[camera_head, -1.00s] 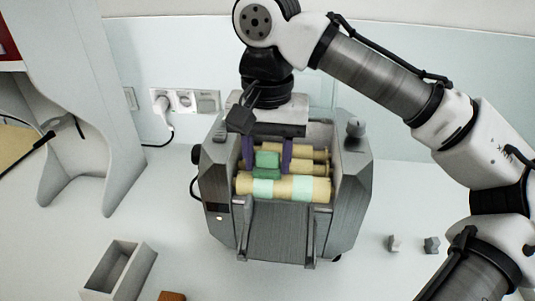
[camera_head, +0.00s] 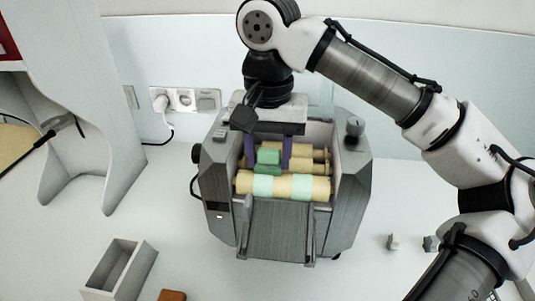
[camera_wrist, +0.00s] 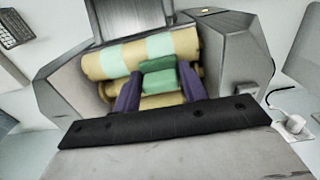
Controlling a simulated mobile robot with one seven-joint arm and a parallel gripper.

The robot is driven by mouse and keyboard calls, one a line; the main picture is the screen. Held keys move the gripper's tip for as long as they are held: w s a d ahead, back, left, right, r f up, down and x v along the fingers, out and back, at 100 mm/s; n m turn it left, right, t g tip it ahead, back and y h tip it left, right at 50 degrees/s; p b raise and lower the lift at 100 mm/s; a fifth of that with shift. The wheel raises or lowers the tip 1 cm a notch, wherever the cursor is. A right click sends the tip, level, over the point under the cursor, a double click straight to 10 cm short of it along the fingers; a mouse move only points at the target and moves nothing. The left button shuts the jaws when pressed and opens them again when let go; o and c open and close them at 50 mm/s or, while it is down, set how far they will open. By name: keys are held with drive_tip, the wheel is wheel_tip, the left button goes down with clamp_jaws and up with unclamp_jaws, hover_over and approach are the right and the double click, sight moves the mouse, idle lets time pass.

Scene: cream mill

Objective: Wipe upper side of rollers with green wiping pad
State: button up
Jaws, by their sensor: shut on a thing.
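The grey mill (camera_head: 285,222) stands on the counter with its top open. Inside lie cream-yellow rollers (camera_head: 300,187); the front one has pale mint-green bands. The green wiping pad (camera_head: 267,158) sits between the purple fingers of my gripper (camera_head: 267,158), over the rollers behind the front one. In the wrist view the pad (camera_wrist: 159,80) lies between both fingers (camera_wrist: 159,90), close to the banded roller (camera_wrist: 142,50). My gripper is shut on the pad. Whether the pad's underside touches a roller is hidden.
A knob (camera_head: 355,128) stands on the mill's right side. An open grey box (camera_head: 120,270) and a brown block (camera_head: 172,296) are at front left. Small grey pieces (camera_head: 392,241) lie to the right. A wall socket (camera_head: 184,100) with a plugged cable is behind.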

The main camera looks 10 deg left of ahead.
drive_tip(key=shift+w, duration=0.4)
drive_tip(key=shift+s+f, duration=0.15)
drive_tip(key=shift+s, duration=1.15)
drive_tip(key=shift+w+p, duration=0.55)
drive_tip(key=shift+w, duration=0.75)
drive_tip(key=shift+s, duration=1.35)
wheel_tip(320, 180, up, 3)
drive_tip(key=p, duration=0.3)
wheel_tip(320, 180, up, 5)
drive_tip(key=shift+p, duration=0.45)
